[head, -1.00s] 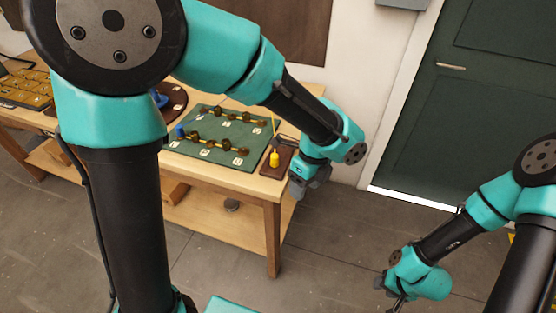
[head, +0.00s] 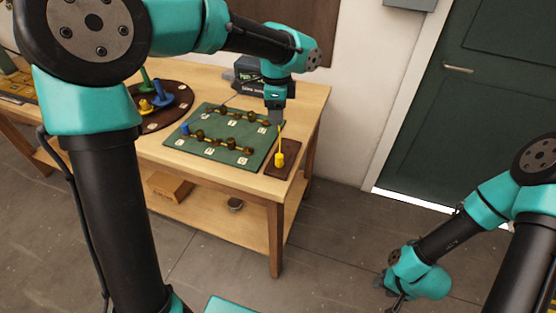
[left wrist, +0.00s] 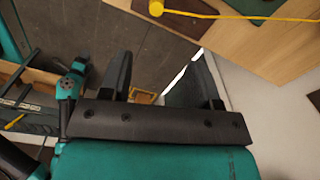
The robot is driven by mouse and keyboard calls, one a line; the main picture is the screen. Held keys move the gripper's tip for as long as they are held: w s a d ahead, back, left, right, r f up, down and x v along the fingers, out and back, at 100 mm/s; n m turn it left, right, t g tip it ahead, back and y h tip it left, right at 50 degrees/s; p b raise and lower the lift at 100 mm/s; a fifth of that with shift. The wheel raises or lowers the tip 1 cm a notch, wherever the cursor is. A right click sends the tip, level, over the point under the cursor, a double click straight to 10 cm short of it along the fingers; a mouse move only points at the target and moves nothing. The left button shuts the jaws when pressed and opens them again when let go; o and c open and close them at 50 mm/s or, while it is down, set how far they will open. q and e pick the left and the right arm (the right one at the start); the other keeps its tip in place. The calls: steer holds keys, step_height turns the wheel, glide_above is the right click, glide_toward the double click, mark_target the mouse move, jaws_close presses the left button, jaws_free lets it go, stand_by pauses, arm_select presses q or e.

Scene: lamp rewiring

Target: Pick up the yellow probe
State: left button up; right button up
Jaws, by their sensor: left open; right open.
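The yellow probe (head: 280,159) stands on a small brown mat (head: 291,168) at the table's right end, its thin shaft pointing up. In the left wrist view the probe (left wrist: 225,16) crosses the top edge, outside the space between the fingers. My left gripper (head: 276,115) is just behind and above the probe in the head view, apart from its handle. The left wrist view shows its two fingers (left wrist: 160,80) open with nothing between them. My right gripper (head: 393,298) is low at the right, away from the table, open; its fingertips are small and hard to make out.
A green board (head: 205,155) with brass terminals and a blue piece lies left of the probe. A dark round tray (head: 165,119) with coloured parts is further left. A black box (head: 250,76) stands at the back.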

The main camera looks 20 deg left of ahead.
arm_select(q)
glide_above(279, 155)
steer(key=f, duration=1.1)
steer(key=shift+a+f, duration=0.3)
steer(key=shift+f, duration=0.35)
steer(key=shift+s+d+f, duration=0.1)
steer(key=shift+d+f, duration=0.05)
steer(key=shift+f, duration=1.15)
steer(key=shift+d+f, duration=0.15)
steer(key=shift+f, duration=1.15)
steer(key=c, duration=1)
steer(key=shift+r, duration=0.2)
